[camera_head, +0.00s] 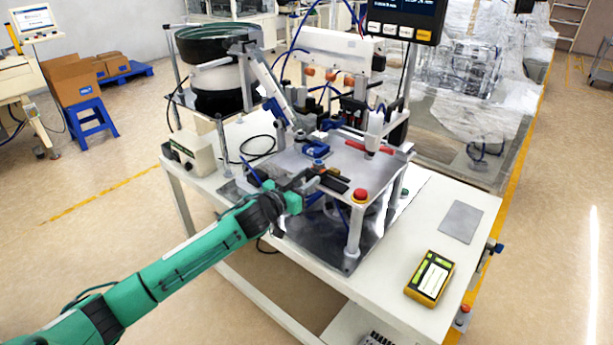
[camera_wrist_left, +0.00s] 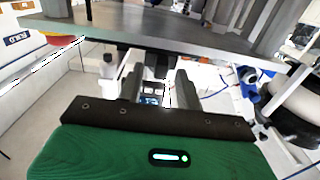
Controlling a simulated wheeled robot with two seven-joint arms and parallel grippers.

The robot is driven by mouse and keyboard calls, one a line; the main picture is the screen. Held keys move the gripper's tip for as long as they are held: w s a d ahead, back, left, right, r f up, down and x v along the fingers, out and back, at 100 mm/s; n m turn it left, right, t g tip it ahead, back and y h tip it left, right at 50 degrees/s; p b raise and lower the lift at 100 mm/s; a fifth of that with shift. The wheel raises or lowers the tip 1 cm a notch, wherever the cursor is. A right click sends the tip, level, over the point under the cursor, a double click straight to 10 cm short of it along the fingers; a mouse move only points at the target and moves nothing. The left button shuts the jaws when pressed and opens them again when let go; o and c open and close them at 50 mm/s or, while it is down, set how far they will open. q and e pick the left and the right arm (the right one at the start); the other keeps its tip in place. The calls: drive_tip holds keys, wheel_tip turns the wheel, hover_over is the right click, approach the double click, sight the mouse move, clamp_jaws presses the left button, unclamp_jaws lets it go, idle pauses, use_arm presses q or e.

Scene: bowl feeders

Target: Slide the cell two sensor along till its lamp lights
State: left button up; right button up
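My left gripper (camera_head: 312,184) reaches the near-left edge of the metal plate (camera_head: 345,157) on the white table. In the left wrist view its two fingers (camera_wrist_left: 158,90) stand apart just under a plate edge. A small dark part with a blue face (camera_wrist_left: 152,99) shows between them; I cannot tell whether it is the cell two sensor or whether the fingers touch it. No lit lamp on a sensor can be made out. My right gripper is in neither view.
A bowl feeder (camera_head: 217,72) stands behind left, a control box (camera_head: 192,154) in front of it. A red button (camera_head: 360,195) sits at the plate's near corner. A yellow handheld device (camera_head: 433,277) and a grey pad (camera_head: 461,222) lie on the table's otherwise clear right side.

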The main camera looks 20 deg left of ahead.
use_arm(q)
drive_tip(key=shift+w+d, duration=0.15)
drive_tip(key=shift+w, duration=0.25)
drive_tip(key=shift+c, duration=0.2)
clamp_jaws()
drive_tip(key=shift+d, duration=0.1)
drive_tip(key=shift+s+d+p, duration=0.15)
drive_tip(key=shift+s+d, duration=0.15)
drive_tip(key=shift+d, duration=0.35)
drive_tip(key=shift+s+d+p, duration=0.15)
drive_tip(key=shift+s+d, duration=0.1)
drive_tip(key=shift+d, duration=0.4)
drive_tip(key=shift+o, duration=0.2)
unclamp_jaws()
drive_tip(key=shift+a, duration=0.1)
drive_tip(key=shift+s, duration=0.1)
